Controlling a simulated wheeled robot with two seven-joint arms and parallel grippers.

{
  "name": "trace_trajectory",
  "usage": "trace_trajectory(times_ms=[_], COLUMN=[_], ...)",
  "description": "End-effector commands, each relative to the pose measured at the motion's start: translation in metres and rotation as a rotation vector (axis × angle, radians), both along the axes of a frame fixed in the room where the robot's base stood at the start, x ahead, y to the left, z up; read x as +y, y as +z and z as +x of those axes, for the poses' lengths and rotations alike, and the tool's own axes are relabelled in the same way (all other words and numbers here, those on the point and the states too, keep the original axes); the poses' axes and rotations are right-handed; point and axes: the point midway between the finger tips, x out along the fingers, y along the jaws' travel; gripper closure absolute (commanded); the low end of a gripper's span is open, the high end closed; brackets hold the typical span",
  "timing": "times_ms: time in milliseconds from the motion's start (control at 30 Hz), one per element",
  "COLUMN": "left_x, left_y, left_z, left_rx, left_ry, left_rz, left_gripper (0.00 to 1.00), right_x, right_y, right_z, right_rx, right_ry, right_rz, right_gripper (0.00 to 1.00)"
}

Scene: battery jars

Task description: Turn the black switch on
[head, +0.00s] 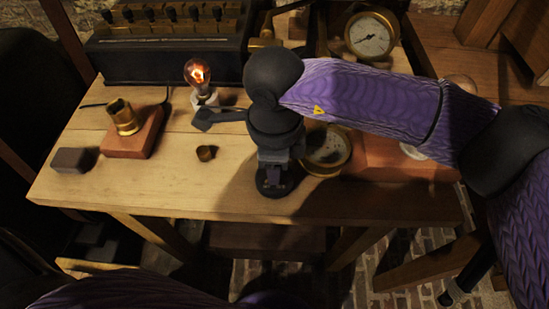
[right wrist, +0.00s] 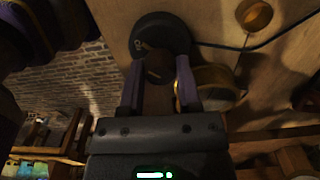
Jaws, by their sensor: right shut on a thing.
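The black switch has a round black base (head: 272,190) near the table's front edge, below my right gripper (head: 273,168). In the right wrist view the black base (right wrist: 160,28) shows with a brown knob (right wrist: 158,68) on it. My right gripper (right wrist: 160,85) comes down from above, with one finger on each side of the knob, and is shut on it. The gripper hides much of the switch in the head view, and its setting cannot be read. My left gripper is out of view.
A lit bulb (head: 198,75) glows behind the switch. A brass-rimmed gauge (head: 325,150) stands close to its right. A small brass cup (head: 206,153), a wooden block with a brass socket (head: 130,142) and a dark block (head: 74,160) lie left. Another dial (head: 371,36) stands behind.

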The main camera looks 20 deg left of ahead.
Motion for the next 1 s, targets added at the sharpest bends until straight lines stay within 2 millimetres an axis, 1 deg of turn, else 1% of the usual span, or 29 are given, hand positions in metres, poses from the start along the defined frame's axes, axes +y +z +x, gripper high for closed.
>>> trace_trajectory(times_ms=[400, 433, 467, 500, 567, 600, 867, 967, 1000], left_x=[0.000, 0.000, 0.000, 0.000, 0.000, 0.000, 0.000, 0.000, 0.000], left_y=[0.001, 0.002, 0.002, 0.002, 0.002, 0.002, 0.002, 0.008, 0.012], left_z=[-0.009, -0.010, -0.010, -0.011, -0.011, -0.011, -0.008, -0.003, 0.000], left_rx=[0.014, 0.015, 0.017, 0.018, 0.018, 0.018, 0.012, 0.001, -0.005], left_ry=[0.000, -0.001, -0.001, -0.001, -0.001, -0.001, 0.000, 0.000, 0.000], left_rz=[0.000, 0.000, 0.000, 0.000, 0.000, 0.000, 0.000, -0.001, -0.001], left_gripper=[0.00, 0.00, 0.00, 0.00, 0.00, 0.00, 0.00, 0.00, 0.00], right_x=[0.000, 0.000, 0.000, 0.000, 0.000, 0.000, 0.000, 0.000, 0.000], right_y=[0.000, 0.000, 0.000, 0.000, 0.000, 0.000, 0.002, 0.019, 0.030], right_z=[0.001, 0.001, 0.001, 0.000, 0.000, 0.000, 0.000, 0.001, 0.001], right_rx=[-0.001, -0.001, -0.001, -0.001, -0.001, -0.001, -0.001, -0.004, -0.005], right_ry=[-0.008, -0.008, -0.008, -0.008, -0.007, -0.007, -0.006, -0.006, -0.006], right_rz=[0.000, 0.000, 0.000, 0.000, 0.000, 0.000, 0.000, 0.002, 0.002], right_gripper=[1.00, 0.53, 0.47, 0.39, 0.26, 0.22, 0.22, 0.22, 0.22])
